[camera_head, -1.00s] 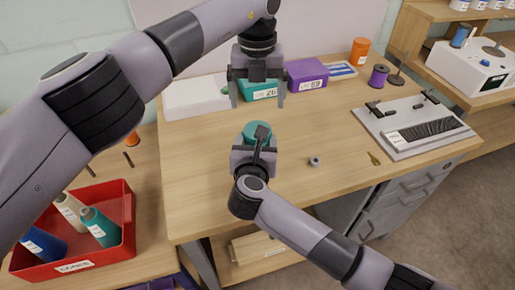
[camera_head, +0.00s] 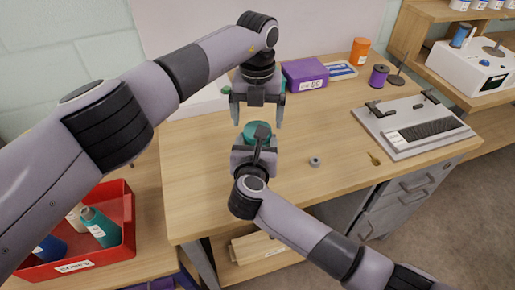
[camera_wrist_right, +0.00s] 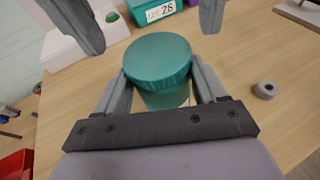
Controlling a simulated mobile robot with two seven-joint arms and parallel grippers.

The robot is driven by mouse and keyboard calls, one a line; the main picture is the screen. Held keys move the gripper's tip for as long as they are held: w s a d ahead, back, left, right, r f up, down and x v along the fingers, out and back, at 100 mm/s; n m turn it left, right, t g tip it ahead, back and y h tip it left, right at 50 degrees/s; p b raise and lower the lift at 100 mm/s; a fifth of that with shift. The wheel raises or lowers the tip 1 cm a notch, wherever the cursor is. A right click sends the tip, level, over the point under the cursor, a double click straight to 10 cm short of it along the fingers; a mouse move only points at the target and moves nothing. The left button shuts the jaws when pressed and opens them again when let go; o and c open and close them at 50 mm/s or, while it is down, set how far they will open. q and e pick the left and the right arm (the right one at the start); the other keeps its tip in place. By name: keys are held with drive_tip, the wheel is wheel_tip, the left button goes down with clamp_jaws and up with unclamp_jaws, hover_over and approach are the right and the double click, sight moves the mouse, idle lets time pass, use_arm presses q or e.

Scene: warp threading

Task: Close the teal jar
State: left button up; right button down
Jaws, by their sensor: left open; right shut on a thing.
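The teal jar (camera_head: 257,131) stands upright at the middle of the table. In the right wrist view its translucent body (camera_wrist_right: 166,98) shows below a wider, ribbed teal lid (camera_wrist_right: 158,58). The lid sits on top and looks level; I cannot tell whether it is tight. My right gripper (camera_head: 254,150) is shut on the jar's body, one finger on each side below the lid. My left gripper (camera_head: 257,115) points down above and slightly behind the jar, open and empty. Its two fingers also show at the top of the right wrist view, apart from the lid.
A small grey ring (camera_head: 314,162) lies right of the jar. A purple box (camera_head: 305,73), an orange jar (camera_head: 360,51) and a purple spool (camera_head: 378,76) stand at the back. A grey fixture (camera_head: 415,125) is at right. A red bin (camera_head: 125,220) holds cones at left.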

use_arm(q)
drive_tip(key=shift+f, duration=1.15)
drive_tip(key=c, duration=0.8)
drive_tip(key=o, duration=1)
drive_tip(key=shift+c, duration=0.2)
wheel_tip(320, 180, up, 12)
use_arm(e)
unclamp_jaws()
